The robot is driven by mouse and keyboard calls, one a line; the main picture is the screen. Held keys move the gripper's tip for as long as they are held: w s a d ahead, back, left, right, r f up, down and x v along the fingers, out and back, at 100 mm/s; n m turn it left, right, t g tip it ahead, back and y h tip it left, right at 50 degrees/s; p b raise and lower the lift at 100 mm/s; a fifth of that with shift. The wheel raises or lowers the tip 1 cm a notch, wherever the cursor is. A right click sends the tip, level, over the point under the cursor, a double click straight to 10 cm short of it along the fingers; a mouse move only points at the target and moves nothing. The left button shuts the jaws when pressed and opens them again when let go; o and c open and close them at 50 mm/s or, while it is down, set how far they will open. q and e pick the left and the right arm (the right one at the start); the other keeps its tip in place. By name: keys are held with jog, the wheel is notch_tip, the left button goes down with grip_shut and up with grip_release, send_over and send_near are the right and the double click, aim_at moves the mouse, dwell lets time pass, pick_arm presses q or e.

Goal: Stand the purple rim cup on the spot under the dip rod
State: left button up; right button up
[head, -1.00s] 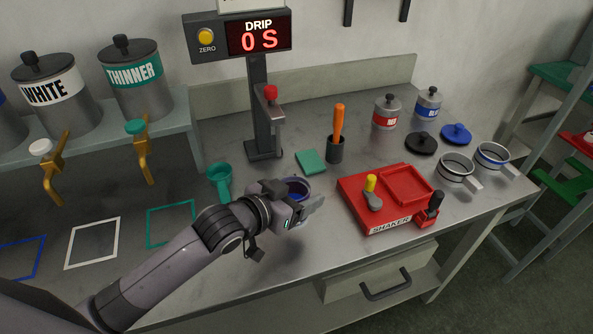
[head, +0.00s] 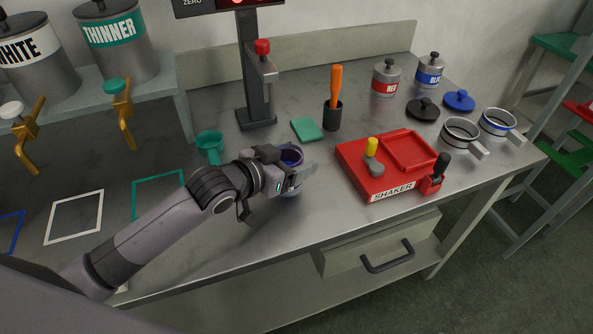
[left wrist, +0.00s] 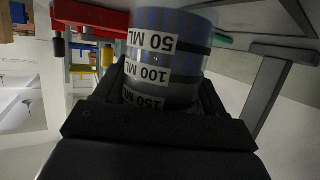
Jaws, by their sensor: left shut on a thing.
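The purple rim cup (head: 291,154) is in the jaws of my left gripper (head: 299,178), over the front middle of the bench. Its rim faces up; the gripper hides much of its body, and I cannot tell whether its bottom touches the bench. In the left wrist view the cup (left wrist: 170,55) fills the jaws and shows ML labels. The drip stand (head: 250,70) is behind and left of the cup, with a red-knobbed arm (head: 263,66) above its dark base (head: 256,119). The cup is apart from the stand. My right gripper is not in view.
The red shaker (head: 365,178) is to the right. Bare bench lies between cup and stand.

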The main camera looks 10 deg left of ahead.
aim_at(286, 149)
pick_arm(q)
jog(key=w+a+b, duration=0.2)
jog(key=w, duration=0.1)
jog(key=shift+f, duration=0.15)
jog(key=shift+w+a, duration=0.7)
jog(key=shift+w, duration=0.35)
jog(key=shift+w+a+b, duration=0.5)
jog(key=shift+w+b, duration=0.05)
jog(key=shift+w, duration=0.2)
jog(key=shift+w+a, duration=0.15)
jog(key=shift+w, duration=0.1)
jog(key=o, duration=1.2)
jog(key=shift+f, duration=0.1)
